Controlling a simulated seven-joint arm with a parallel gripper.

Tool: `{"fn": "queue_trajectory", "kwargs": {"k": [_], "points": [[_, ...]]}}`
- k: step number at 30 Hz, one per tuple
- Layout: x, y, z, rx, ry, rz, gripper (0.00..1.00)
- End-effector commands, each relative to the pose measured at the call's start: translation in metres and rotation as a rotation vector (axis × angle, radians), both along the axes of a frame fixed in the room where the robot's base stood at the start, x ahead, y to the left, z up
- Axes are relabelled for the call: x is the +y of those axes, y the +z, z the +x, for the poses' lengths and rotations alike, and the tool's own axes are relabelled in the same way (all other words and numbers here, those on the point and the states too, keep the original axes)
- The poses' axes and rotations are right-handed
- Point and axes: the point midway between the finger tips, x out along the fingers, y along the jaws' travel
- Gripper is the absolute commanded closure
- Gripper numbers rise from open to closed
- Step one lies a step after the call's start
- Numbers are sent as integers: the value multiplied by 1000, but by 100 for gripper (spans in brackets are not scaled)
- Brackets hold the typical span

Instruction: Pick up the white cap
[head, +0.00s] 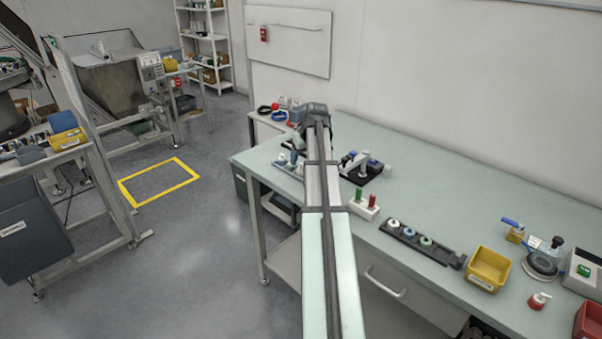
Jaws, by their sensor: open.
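My arm reaches from the bottom of the head view up over the bench and bends at a dark joint near the back left. My gripper is hidden behind the arm, so its fingers do not show. I cannot pick out the white cap for certain. A small whitish piece (387,170) lies right of a black fixture (372,178) on the bench. Other small white parts stand left of my arm, too small to tell apart.
The green bench (470,210) has free room along its wall side. A white block with red and green pegs (364,206) stands near my arm.

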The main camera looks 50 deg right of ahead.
Motion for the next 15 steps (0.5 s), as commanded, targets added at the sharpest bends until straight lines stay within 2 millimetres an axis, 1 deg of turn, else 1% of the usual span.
{"fn": "queue_trajectory", "kwargs": {"k": [8,15], "points": [[-2,-9,4,-1,0,-1,34],[-9,-33,15,1,1,0,34]]}}
